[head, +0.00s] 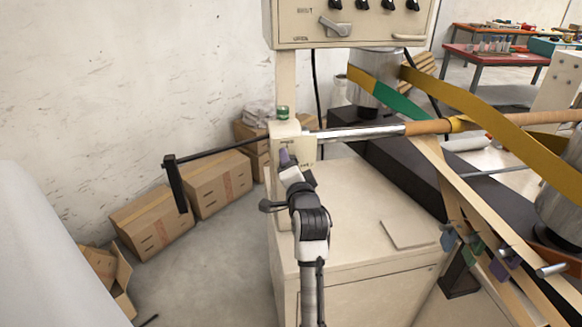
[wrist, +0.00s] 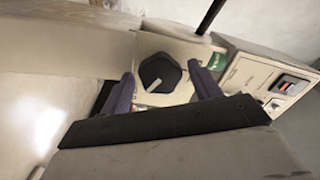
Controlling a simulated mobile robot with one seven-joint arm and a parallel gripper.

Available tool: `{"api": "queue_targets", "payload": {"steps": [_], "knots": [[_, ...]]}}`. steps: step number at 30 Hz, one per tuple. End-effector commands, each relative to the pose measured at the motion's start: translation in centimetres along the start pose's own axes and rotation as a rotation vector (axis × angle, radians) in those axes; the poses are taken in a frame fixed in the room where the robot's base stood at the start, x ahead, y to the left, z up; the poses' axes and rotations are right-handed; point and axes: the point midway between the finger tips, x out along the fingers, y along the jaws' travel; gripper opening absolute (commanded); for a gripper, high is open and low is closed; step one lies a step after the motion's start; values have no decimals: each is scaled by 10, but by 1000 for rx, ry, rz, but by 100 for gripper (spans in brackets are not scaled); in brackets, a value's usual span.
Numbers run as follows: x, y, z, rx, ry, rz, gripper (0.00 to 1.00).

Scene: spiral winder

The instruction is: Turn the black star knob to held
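The black star knob (wrist: 160,70) is in the wrist view, on a pale panel, with a short white pointer mark near its lower left. My gripper (wrist: 161,74) is open, with one purple finger on each side of the knob. A gap shows between the knob and each finger in that view; the depth between them is hard to tell. In the head view my gripper (head: 284,157) is in front of the cream post (head: 284,130), and the knob is hidden there. Any labels around the knob are not readable.
A metal shaft (head: 360,132) runs sideways just above my gripper, with a black crank arm (head: 176,183) at its left end. A green button (head: 282,112) tops the post. A cream cabinet (head: 350,205) stands at the right. Cardboard boxes (head: 220,182) lie along the wall.

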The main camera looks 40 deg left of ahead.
Motion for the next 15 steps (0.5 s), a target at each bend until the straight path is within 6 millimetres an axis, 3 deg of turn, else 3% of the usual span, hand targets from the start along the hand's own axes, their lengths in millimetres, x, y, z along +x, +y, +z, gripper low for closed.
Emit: {"api": "queue_targets", "payload": {"steps": [8,15], "knots": [[-5,1,0,0,1,-1,62],[-44,4,1,0,3,-1,62]]}}
